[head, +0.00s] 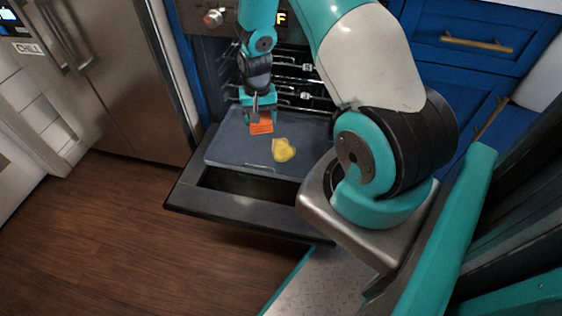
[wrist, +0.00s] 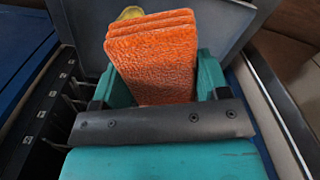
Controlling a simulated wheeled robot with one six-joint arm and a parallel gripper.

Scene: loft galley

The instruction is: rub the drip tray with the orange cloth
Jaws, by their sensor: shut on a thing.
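The orange cloth (head: 262,123) is a thick folded pad, held in my gripper (head: 259,108). In the wrist view the cloth (wrist: 153,62) sits between the two teal fingers of my gripper (wrist: 155,85), which is shut on it. The drip tray (head: 225,150) is a flat dark grey tray lying on the lowered oven door. A yellow spill (head: 284,150) lies on the tray, to the right of and nearer than the cloth. In the wrist view the spill (wrist: 130,13) shows partly behind the cloth. The cloth is over the tray's far part; I cannot tell whether it touches.
The open oven door (head: 230,204) juts out under the tray. Oven racks (head: 300,68) stand inside the cavity behind. A steel fridge (head: 125,90) stands at the left and blue cabinets (head: 460,45) at the right. The wooden floor (head: 120,240) at the front left is clear.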

